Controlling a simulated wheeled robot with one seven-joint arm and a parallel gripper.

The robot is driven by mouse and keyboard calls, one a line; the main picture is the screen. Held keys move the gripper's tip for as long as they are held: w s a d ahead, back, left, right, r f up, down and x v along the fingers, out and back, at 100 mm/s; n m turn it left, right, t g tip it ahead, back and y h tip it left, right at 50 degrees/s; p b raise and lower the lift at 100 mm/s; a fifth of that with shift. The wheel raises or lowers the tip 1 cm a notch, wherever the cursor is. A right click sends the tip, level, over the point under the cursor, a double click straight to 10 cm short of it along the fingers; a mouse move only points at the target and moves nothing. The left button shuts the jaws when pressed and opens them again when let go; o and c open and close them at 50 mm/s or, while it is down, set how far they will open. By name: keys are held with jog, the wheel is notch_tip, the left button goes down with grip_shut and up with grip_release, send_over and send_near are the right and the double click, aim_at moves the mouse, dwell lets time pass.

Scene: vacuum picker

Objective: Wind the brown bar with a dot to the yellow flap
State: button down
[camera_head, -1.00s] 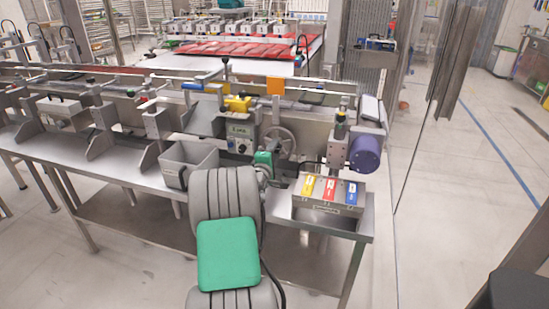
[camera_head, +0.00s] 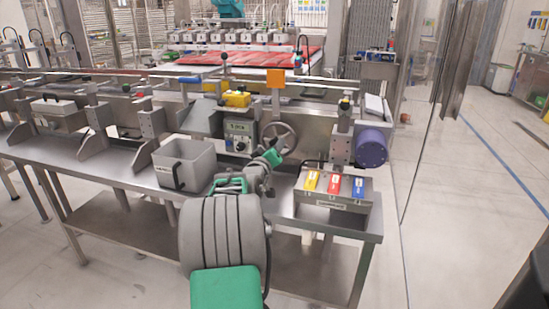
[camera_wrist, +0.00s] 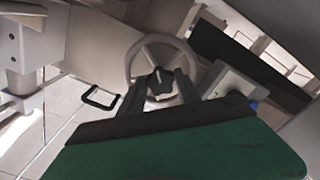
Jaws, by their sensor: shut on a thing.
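The grey handwheel (camera_head: 279,138) is on the front of the machine. In the wrist view the same wheel (camera_wrist: 133,60) shows with a black knob (camera_wrist: 159,79) in front of it. My gripper (camera_head: 272,157) is at the wheel's lower edge. In the wrist view its dark fingers (camera_wrist: 160,86) are shut on the black knob, one on each side. An orange plate (camera_head: 276,78) stands upright above the wheel, and a yellow block (camera_head: 237,99) lies left of it. I cannot make out a brown bar with a dot.
A grey open bin (camera_head: 184,162) stands on the steel bench left of my arm. A box with yellow, red and blue tabs (camera_head: 333,186) sits at the right. A purple motor (camera_head: 371,148) is behind it. A glass panel and free floor are further right.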

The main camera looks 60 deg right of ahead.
jog(key=shift+w+f+m+b, duration=0.1)
jog(key=shift+f+m+b, duration=0.05)
jog(key=shift+m+b, duration=3.6)
jog(key=shift+m, duration=0.25)
jog(key=c, duration=0.9)
grip_release()
jog(key=shift+o, duration=0.2)
jog(key=shift+a, duration=0.1)
jog(key=s+a+p, duration=0.1)
jog(key=a, duration=0.6)
jog(key=shift+a+p, duration=0.3)
